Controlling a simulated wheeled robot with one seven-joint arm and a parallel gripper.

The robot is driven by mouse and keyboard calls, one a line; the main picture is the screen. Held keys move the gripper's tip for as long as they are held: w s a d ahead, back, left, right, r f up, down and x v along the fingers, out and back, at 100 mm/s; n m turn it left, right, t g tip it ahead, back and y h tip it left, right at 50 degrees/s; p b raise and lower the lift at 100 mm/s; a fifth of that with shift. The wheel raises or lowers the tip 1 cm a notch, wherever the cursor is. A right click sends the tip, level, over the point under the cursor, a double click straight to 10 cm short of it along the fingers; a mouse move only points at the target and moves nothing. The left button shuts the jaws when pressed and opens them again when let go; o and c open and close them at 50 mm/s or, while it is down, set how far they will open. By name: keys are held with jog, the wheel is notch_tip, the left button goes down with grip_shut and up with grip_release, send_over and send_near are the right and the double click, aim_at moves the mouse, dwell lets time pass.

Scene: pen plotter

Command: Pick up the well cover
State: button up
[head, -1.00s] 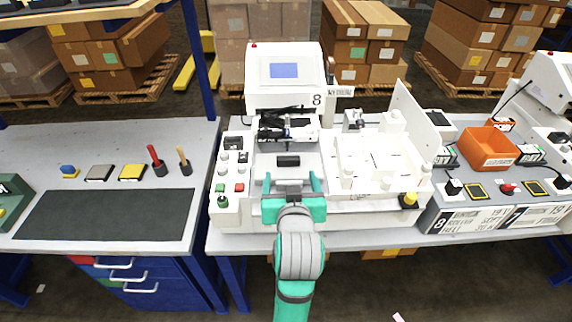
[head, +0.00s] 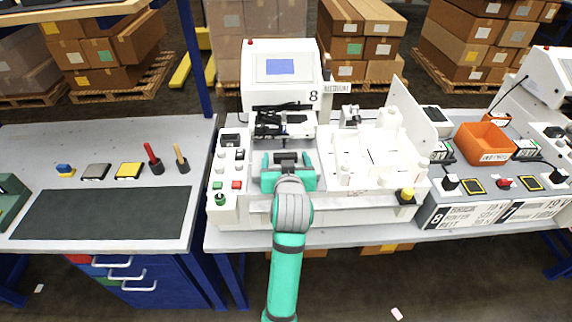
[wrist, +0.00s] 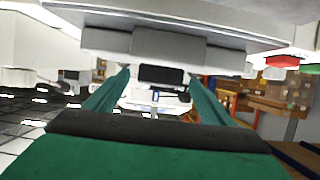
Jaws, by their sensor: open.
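A dark block (head: 287,154), which looks like the grip of the well cover, stands on the grey bed of the plotter (head: 282,75), below its print head. My gripper (head: 287,163) is open, low over the bed in front of the block, with one green finger to each side. In the wrist view the dark block (wrist: 161,74) appears between the two fingertips, with room on both sides. No contact shows. The cover's outline and lower part are hidden or hard to tell from the bed.
Buttons and knobs (head: 228,170) line the panel left of the bed. A white tray area with posts (head: 375,155) lies to the right, with a yellow knob (head: 406,194) at its front. The print head (head: 284,122) hangs just behind.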

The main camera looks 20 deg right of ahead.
jog(key=shift+w, duration=0.15)
jog(key=c, duration=1.2)
jog(key=shift+r, duration=0.1)
